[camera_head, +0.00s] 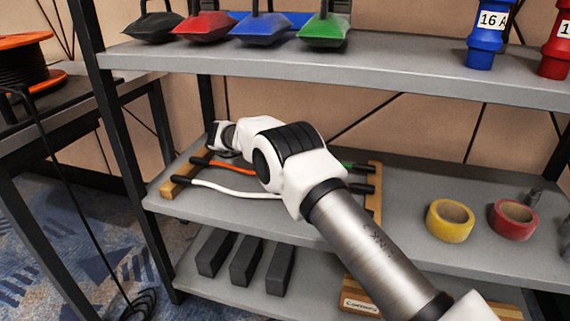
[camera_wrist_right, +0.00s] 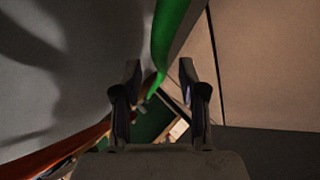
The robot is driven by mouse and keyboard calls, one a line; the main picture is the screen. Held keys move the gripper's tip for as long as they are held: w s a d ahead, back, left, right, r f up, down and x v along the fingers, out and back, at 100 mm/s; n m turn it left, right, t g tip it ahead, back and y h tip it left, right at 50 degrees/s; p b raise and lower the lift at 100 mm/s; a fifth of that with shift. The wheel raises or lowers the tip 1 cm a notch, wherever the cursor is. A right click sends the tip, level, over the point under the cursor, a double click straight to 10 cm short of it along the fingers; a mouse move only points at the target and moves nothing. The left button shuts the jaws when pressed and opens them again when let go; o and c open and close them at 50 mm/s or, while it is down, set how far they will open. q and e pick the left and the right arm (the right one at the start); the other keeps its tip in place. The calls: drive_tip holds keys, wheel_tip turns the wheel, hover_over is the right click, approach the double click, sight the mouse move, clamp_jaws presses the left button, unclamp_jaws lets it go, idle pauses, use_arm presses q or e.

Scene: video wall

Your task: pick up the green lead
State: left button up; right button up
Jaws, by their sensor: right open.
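The green lead (camera_head: 347,165) lies on the middle shelf, across a wooden rack (camera_head: 180,181). In the head view only a short green piece near its right black end shows; my right arm hides the rest. In the right wrist view the green lead (camera_wrist_right: 170,38) runs down from the top and narrows in the gap between the fingers of my right gripper (camera_wrist_right: 158,74). The fingers are apart, and I see no contact with the lead. In the head view the fingers are not clear. My left gripper is out of view.
An orange lead (camera_head: 232,166) and a white lead (camera_head: 235,191) lie in front on the same rack. Yellow tape (camera_head: 450,221) and red tape (camera_head: 512,220) sit to the right. The upper shelf (camera_head: 400,65) is above; dark blocks (camera_head: 246,260) are below.

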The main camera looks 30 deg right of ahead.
drive_tip(key=shift+d+r, duration=0.1)
clamp_jaws()
drive_tip(key=shift+r, duration=0.1)
